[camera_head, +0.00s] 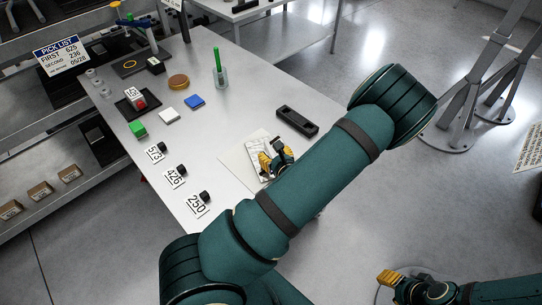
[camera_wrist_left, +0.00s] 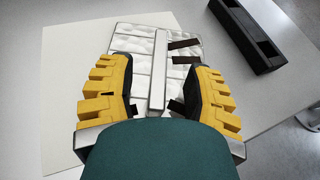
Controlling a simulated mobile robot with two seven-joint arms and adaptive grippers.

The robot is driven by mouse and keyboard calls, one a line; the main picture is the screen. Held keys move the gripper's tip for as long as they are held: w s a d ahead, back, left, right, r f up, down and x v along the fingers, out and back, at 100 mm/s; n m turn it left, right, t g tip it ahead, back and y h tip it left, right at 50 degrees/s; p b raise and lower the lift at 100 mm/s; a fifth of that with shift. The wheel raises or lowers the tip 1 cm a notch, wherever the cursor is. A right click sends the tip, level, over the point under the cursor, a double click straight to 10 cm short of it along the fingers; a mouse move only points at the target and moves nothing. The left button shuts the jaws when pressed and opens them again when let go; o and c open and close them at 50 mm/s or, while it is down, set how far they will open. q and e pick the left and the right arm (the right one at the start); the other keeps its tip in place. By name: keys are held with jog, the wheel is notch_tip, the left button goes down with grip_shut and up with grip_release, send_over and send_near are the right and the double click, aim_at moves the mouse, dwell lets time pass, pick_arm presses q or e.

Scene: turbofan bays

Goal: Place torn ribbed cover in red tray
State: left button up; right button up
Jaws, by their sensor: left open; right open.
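The torn ribbed cover, a silver quilted panel (camera_wrist_left: 133,45) with a raised bar down its middle and dark slits, lies on a pale sheet (camera_wrist_left: 75,100) in the left wrist view. My left gripper (camera_wrist_left: 157,78) is open, with its yellow fingers on either side of the cover's near part. I cannot tell whether they touch it. My right gripper (camera_head: 390,280) is open and empty at the lower right, away from the table. I see no red tray.
A black slotted block (camera_head: 297,121) lies beside the sheet. Number cards 573 (camera_head: 155,153), 426 (camera_head: 174,177) and 250 (camera_head: 197,204) line the table's left edge. Green (camera_head: 138,129), white (camera_head: 169,116) and blue (camera_head: 195,101) blocks and a cup (camera_head: 220,77) stand farther back.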

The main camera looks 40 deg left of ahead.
pick_arm(q)
jog(key=shift+x, duration=0.9)
jog(key=shift+o, duration=0.2)
grip_shut()
jog(key=shift+s, duration=0.1)
jog(key=shift+r, duration=0.2)
